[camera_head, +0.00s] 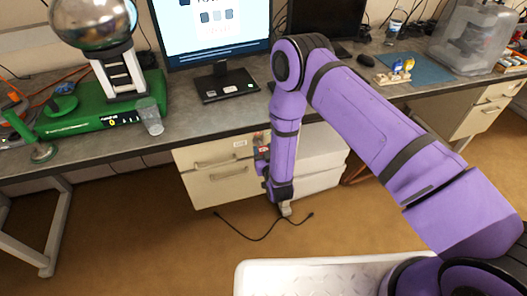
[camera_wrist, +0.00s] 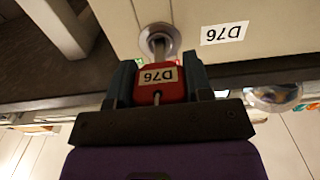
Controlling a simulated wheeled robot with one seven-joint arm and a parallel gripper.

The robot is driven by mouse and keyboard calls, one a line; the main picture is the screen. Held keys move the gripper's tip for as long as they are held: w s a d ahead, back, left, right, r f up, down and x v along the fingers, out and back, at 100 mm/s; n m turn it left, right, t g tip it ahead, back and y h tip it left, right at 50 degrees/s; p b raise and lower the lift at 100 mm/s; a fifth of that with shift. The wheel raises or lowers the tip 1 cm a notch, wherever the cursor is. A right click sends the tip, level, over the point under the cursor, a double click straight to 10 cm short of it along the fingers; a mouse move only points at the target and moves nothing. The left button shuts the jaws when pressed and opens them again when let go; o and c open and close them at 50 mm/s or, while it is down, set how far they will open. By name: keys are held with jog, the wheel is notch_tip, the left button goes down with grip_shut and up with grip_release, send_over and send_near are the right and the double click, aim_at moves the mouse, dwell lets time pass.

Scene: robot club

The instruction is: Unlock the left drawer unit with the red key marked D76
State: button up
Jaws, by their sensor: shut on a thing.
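The red key (camera_wrist: 158,83) carries a D76 tag, upside down in the wrist view. My gripper (camera_wrist: 160,76) is shut on its head, one finger on each side. The key's shaft points at the round metal lock (camera_wrist: 147,39) and reaches its face; I cannot tell how deep it sits. A matching D76 label (camera_wrist: 224,33) is beside the lock on the pale drawer front (camera_wrist: 275,25). In the head view the left drawer unit (camera_head: 220,186) stands under the bench with its drawers shut. My arm hides its right part and the lock there.
The grey bench top (camera_head: 205,122) overhangs the unit. A monitor (camera_head: 215,35), a green machine (camera_head: 100,112) and a clear cup (camera_head: 150,115) stand on it. Another drawer unit (camera_head: 480,118) is at the right. A black cable (camera_head: 262,238) lies on the open brown floor.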

jog(key=shift+x, duration=1.2)
dwell(1.7)
jog(key=shift+m, duration=1.7)
jog(key=shift+d+m, duration=0.15)
jog(key=shift+m, duration=1.55)
jog(key=m, duration=0.3)
jog(key=shift+m, duration=0.3)
